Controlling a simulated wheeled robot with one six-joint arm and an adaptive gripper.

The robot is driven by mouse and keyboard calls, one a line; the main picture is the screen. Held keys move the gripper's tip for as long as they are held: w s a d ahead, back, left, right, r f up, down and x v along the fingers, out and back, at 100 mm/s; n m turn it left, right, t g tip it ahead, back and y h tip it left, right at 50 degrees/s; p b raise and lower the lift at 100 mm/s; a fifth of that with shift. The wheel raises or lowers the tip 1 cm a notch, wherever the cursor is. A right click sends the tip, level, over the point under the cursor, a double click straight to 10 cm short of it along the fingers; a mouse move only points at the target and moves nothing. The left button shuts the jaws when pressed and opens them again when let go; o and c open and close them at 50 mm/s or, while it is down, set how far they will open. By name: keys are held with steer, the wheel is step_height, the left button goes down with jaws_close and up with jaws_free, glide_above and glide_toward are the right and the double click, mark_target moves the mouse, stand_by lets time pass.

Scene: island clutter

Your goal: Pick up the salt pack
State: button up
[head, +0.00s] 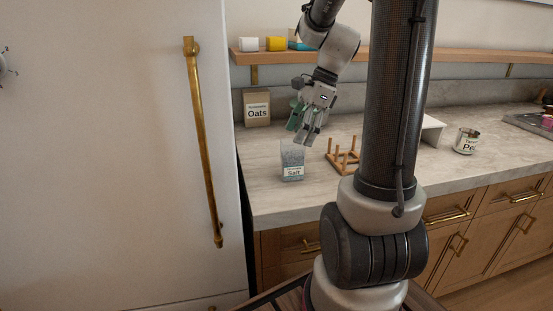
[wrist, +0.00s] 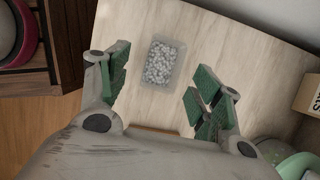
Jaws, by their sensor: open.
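The salt pack (head: 292,161) is a clear upright container with pale grains and a "Salt" label. It stands on the counter near its front left edge. In the wrist view the salt pack (wrist: 160,65) is seen from above, ahead of the jaws and between their lines. My gripper (head: 303,137) is open and empty, above the salt pack and slightly to its right in the head view. In the wrist view my gripper (wrist: 158,92) shows its green finger pads wide apart, not touching the pack.
An oats box (head: 257,108) stands behind, against the wall. A wooden peg rack (head: 343,160) is right of the salt, and a labelled can (head: 466,141) is farther right. A tall white door with a brass handle (head: 203,140) borders the counter's left. The shelf (head: 400,56) runs above.

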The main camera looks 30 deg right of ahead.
mark_target(281, 169)
steer(key=shift+w+a+f, duration=0.1)
steer(key=shift+w+f, duration=0.1)
steer(key=shift+f, duration=0.05)
steer(key=x, duration=0.7)
steer(key=shift+w+a+f, duration=0.1)
steer(key=shift+a+f, duration=0.05)
steer(key=shift+a, duration=0.05)
steer(key=shift+c, duration=0.4)
steer(key=c, duration=1.2)
